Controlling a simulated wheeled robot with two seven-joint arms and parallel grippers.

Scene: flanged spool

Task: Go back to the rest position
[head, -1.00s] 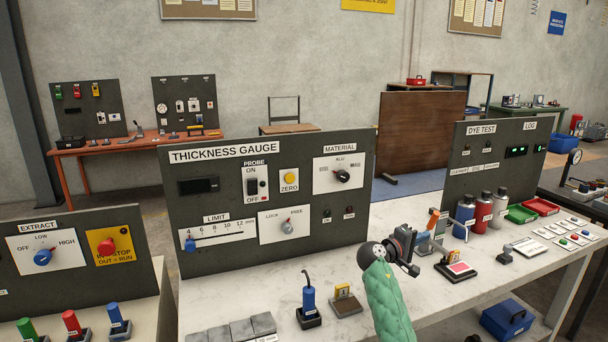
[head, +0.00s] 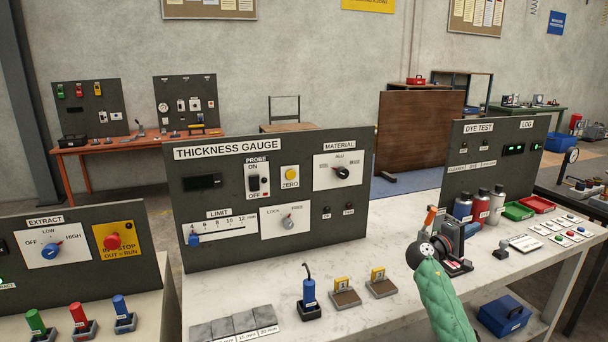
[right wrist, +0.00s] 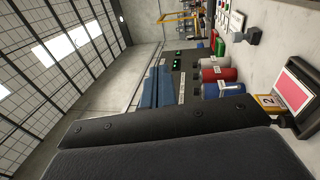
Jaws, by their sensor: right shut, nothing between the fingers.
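My right gripper (head: 455,240) is on the green-sleeved arm at the right of the head view. It is above the right part of the white bench (head: 395,318), in front of the dye test panel (head: 488,184), shut and empty. Its dark fingers (right wrist: 150,130) fill the lower part of the right wrist view. A red-faced pad (right wrist: 292,92) and a yellow tag (right wrist: 268,104) show beside them there. In the head view the gripper partly hides the pad. My left gripper is not in view.
The thickness gauge panel (head: 220,225) stands left of my right arm. Blue, red and grey bottles (head: 480,206) stand close behind the gripper. A blue-handled tool (head: 309,295) and two yellow-tagged stands (head: 343,293) are left of the arm. The bench front is mostly clear there.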

